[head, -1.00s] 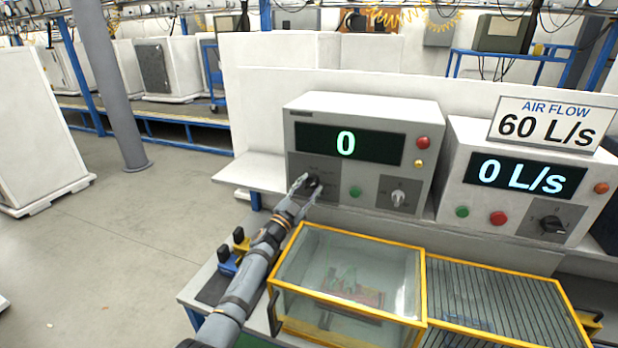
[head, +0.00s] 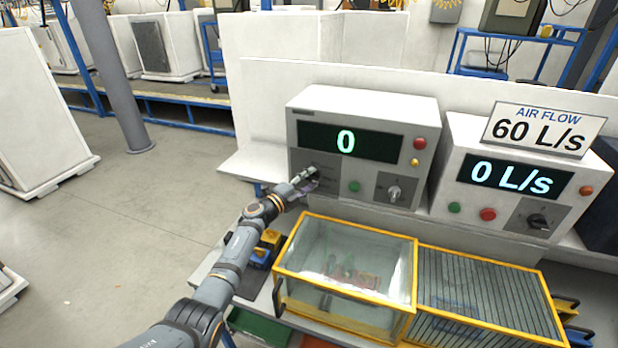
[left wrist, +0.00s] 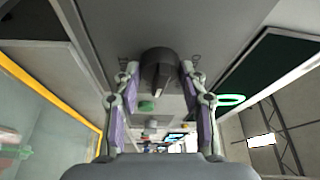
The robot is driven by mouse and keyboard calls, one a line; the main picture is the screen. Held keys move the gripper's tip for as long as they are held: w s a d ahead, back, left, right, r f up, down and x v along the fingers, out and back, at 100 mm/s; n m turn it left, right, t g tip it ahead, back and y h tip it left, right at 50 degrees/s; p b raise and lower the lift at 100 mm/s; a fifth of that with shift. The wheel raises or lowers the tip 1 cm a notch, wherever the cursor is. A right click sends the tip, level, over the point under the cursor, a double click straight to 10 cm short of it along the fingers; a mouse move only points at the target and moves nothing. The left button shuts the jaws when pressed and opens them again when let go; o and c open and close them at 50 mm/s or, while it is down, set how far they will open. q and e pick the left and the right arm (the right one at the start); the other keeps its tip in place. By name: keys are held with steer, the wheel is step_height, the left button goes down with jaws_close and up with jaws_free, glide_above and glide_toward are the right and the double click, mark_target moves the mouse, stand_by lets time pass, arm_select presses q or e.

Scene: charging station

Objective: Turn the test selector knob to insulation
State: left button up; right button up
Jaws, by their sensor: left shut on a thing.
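The tester box (head: 365,100) has a display reading 0. A dark selector knob (left wrist: 158,75) sits on the grey panel at its lower left. In the head view my left gripper (head: 307,182) is at that panel and hides most of the knob. In the left wrist view the two purple-padded fingers of my left gripper (left wrist: 158,88) are on either side of the knob, shut on it. The panel's labels are too small to read, so the knob's setting cannot be told. My right gripper is not in view.
A second knob (head: 394,191), a green button (head: 354,187) and a red button (head: 419,143) are on the same box. The air flow box (head: 515,150) stands to the right. A yellow-framed clear case (head: 345,265) stands below, close beside my left arm.

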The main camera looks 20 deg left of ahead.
arm_select(q)
steer(key=shift+m, duration=0.4)
steer(key=o, duration=1.2)
steer(key=shift+c, duration=0.2)
steer(key=shift+s+a, duration=0.1)
steer(key=shift+s, duration=0.05)
steer(key=v, duration=1.1)
steer(key=shift+s, duration=0.3)
steer(key=shift+a+r, duration=0.1)
steer(key=shift+r, duration=0.05)
